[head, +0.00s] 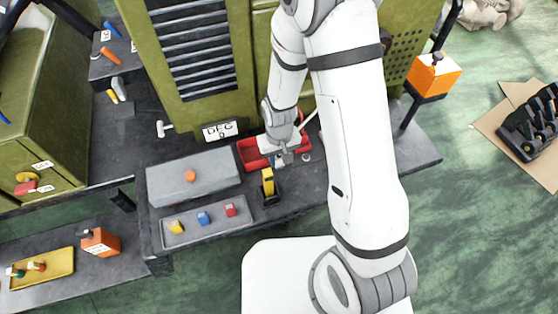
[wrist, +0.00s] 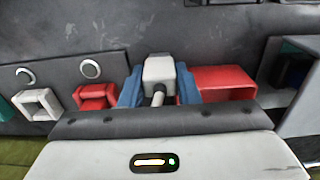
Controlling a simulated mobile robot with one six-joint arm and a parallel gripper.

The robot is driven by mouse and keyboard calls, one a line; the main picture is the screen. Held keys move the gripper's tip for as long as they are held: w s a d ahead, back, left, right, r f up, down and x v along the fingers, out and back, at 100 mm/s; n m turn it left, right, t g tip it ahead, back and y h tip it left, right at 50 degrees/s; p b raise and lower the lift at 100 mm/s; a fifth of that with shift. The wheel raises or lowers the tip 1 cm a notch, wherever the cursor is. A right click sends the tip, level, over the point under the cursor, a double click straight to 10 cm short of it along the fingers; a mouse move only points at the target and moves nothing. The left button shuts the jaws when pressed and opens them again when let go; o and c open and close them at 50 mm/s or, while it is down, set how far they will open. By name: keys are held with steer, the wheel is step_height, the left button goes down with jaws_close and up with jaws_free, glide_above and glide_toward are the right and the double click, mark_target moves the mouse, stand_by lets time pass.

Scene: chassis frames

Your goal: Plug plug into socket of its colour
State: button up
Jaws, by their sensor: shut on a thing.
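My gripper (head: 283,160) is low over the bench in the head view, beside a red open tray (head: 246,152). In the wrist view, my gripper (wrist: 159,82) has two blue fingers shut on a pale grey plug (wrist: 160,69), with a short grey stem toward the camera. Left of the fingers are a red square frame (wrist: 95,97) and a white square frame (wrist: 37,103), likely sockets; a red box-like part (wrist: 225,82) is at right. I cannot tell whether the plug touches anything ahead; its far end is hidden.
A grey tray (head: 206,234) holds yellow (head: 175,227), blue (head: 204,218) and red (head: 231,210) pieces. A grey block (head: 165,184) carries an orange piece (head: 190,175). A yellow-and-black object (head: 268,183) stands close to the gripper. Green cabinets rise behind the bench.

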steer(key=c, duration=0.4)
steer(key=shift+r, duration=0.15)
